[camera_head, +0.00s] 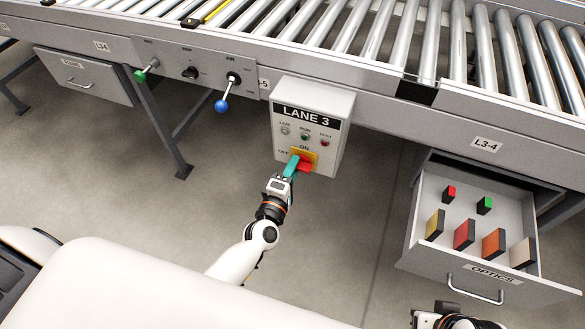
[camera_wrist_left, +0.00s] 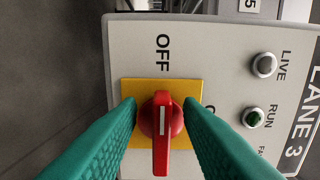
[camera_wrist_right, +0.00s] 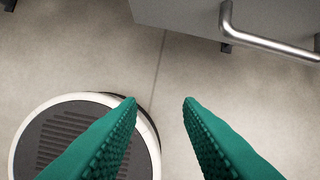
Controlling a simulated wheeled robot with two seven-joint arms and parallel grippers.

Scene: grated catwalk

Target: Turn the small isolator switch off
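The isolator switch is a red rotary handle (camera_wrist_left: 162,124) on a yellow plate (camera_wrist_left: 189,87), low on the grey LANE 3 box (camera_head: 344,134). In the head view the red handle (camera_head: 305,167) is partly behind my left gripper (camera_head: 293,164). In the left wrist view my left gripper (camera_wrist_left: 160,101) is open, with one green finger on each side of the handle. Whether they touch it is unclear. The handle's white stripe runs along the line toward OFF, not toward ON. My right gripper (camera_wrist_right: 160,101) is open and empty above the floor.
Roller conveyor (camera_head: 420,60) runs above the box. Left of it a panel holds a blue-ball lever (camera_head: 221,106), a black knob (camera_head: 190,72) and a green-tipped lever (camera_head: 141,75). An open OPTICS drawer (camera_head: 415,250) with several coloured blocks juts out at right.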

